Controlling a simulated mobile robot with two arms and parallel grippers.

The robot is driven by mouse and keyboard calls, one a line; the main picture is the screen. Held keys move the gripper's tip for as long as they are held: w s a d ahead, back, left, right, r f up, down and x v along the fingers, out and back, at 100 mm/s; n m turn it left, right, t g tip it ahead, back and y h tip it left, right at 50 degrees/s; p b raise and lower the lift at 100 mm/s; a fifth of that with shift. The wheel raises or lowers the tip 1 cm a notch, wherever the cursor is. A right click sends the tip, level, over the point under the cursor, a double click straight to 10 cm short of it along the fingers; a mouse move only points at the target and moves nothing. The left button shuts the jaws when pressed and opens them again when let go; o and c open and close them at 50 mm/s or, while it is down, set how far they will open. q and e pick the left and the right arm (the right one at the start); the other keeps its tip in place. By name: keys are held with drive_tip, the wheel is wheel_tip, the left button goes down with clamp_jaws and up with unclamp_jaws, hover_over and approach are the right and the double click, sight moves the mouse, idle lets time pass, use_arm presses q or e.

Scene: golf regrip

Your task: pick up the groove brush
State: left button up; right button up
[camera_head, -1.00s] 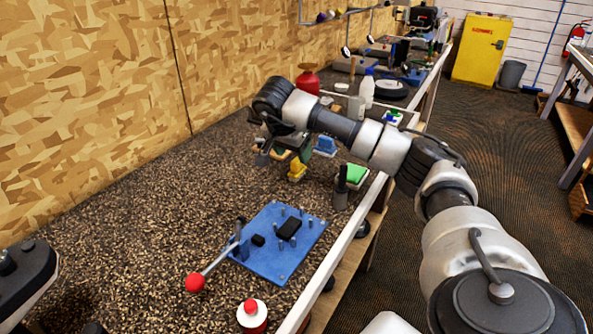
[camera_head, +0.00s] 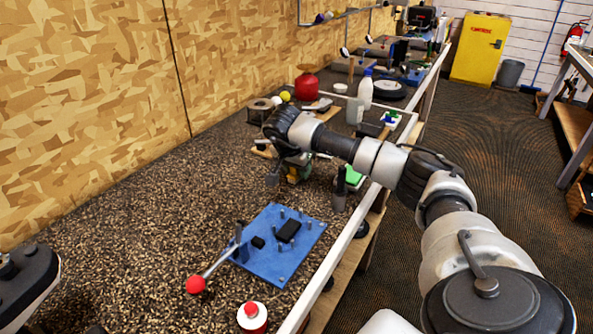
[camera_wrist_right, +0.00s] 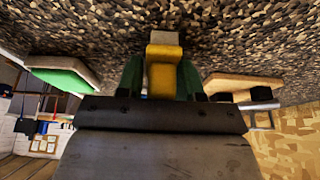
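A small upright yellow piece, which I take to be the groove brush, stands on the speckled bench. In the head view only a bit of it (camera_head: 293,178) shows beneath my right gripper (camera_head: 291,175). In the right wrist view the yellow piece (camera_wrist_right: 164,78), with a paler tan end, lies between the two greenish fingers of my right gripper (camera_wrist_right: 161,80). The fingers stand on either side of it, very close; whether they press on it I cannot tell. My left gripper is out of view; only part of my left arm shows at the left edge.
A tan wooden piece (camera_head: 262,151) lies to the left. A blue plate with pegs (camera_head: 280,262) and a red-knobbed lever (camera_head: 197,284) are nearer. The left bench area is clear.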

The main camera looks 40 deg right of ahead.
drive_tip(key=c, duration=0.5)
drive_tip(key=shift+r, duration=0.45)
drive_tip(key=r, duration=0.2)
drive_tip(key=r+b, duration=0.1)
drive_tip(key=shift+s+d+r, duration=0.3)
drive_tip(key=shift+d+r, duration=0.05)
drive_tip(key=s+d+r, duration=0.2)
drive_tip(key=s, duration=0.1)
drive_tip(key=s+d+r, duration=0.2)
drive_tip(key=s, duration=0.1)
drive_tip(key=s+d+r+b, duration=0.1)
drive_tip(key=s+r, duration=0.1)
drive_tip(key=s, duration=0.1)
drive_tip(key=shift+s+d+r, duration=0.1)
drive_tip(key=shift+d+r, duration=0.15)
drive_tip(key=shift+d, duration=0.15)
